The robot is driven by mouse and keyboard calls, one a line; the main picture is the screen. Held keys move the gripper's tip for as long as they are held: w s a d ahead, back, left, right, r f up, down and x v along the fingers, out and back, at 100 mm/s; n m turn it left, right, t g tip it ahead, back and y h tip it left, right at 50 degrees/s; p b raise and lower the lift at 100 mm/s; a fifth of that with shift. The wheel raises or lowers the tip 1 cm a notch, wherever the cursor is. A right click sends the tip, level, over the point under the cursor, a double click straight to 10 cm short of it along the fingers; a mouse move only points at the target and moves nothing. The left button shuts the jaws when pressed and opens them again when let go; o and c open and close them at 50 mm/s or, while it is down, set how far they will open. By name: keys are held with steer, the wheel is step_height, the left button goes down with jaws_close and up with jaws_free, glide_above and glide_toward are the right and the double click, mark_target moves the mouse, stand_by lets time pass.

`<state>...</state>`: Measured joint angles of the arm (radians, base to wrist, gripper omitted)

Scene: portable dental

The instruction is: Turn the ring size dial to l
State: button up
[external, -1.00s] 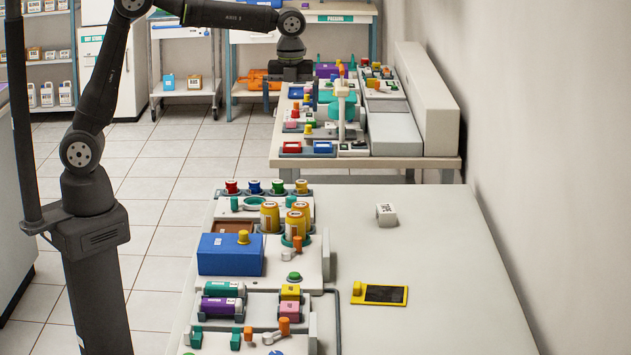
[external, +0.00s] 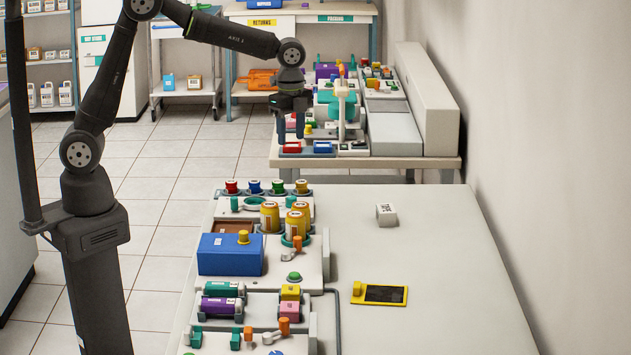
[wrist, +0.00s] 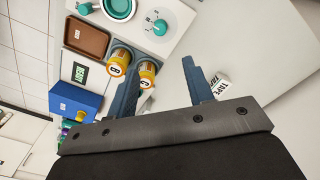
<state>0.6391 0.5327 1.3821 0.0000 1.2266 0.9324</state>
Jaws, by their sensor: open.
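The ring size dial appears to be a small teal knob (wrist: 160,27) on a white panel in the wrist view, with small marks around it. The letters are too small to read, so its setting cannot be told. In the external view the knob (external: 291,201) is partly hidden by a yellow jar. My gripper (external: 291,136) is open and empty, pointing down, high above the bench. In the wrist view my gripper (wrist: 160,61) has its fingers apart, and the knob shows beyond the fingertips, between them sideways.
Yellow jars (wrist: 120,58) stand close to the dial. A teal ring (wrist: 118,8), a brown tray (wrist: 86,38) and a blue box (external: 230,258) are nearby. A white tape block (external: 386,214) and a yellow-framed device (external: 382,294) lie on the mostly bare right side.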

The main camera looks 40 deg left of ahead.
mark_target(292, 197)
step_height(292, 197, down, 17)
steer(key=shift+f, duration=0.1)
stand_by(0.3)
steer(key=c, duration=1)
